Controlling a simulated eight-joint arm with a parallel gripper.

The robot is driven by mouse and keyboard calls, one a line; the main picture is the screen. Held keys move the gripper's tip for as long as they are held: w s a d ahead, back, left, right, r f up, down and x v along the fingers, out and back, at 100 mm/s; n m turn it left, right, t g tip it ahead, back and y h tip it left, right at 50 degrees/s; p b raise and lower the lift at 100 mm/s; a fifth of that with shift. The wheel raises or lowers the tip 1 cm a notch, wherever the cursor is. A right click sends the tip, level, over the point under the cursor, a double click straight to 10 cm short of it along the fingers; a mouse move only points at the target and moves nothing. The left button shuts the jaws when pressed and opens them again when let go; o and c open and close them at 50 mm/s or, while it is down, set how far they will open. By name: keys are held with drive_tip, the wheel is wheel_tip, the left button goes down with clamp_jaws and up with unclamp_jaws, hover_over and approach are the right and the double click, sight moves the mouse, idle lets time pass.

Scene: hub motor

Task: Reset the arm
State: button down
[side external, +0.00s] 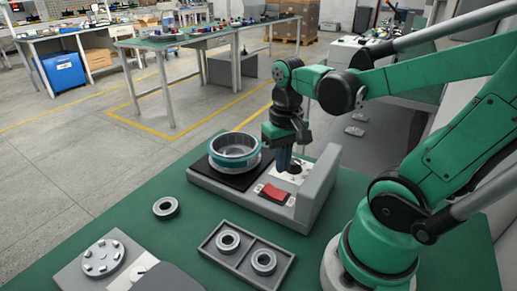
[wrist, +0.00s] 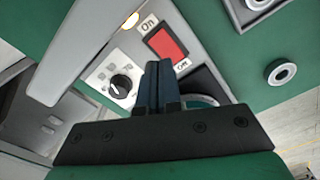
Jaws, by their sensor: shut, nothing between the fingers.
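My green and black arm reaches in from the right in the side external view. My gripper (side external: 284,160) points down over the grey machine base (side external: 312,203), beside the round teal and silver hub motor housing (side external: 234,150). In the wrist view my gripper (wrist: 153,68) shows its two dark fingers shut together with nothing between them. The red switch (wrist: 168,44), marked On and Off, and a black knob (wrist: 120,86) lie beyond the fingertips. The housing's edge (wrist: 205,100) shows behind the fingers, mostly hidden.
A loose bearing ring (side external: 166,207) lies on the green table (side external: 135,222). A grey tray (side external: 246,277) holds two rings. A grey plate with a round disc (side external: 103,259) sits at the front left. The table between them is clear.

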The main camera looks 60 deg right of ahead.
drive_tip(key=shift+r, duration=0.4)
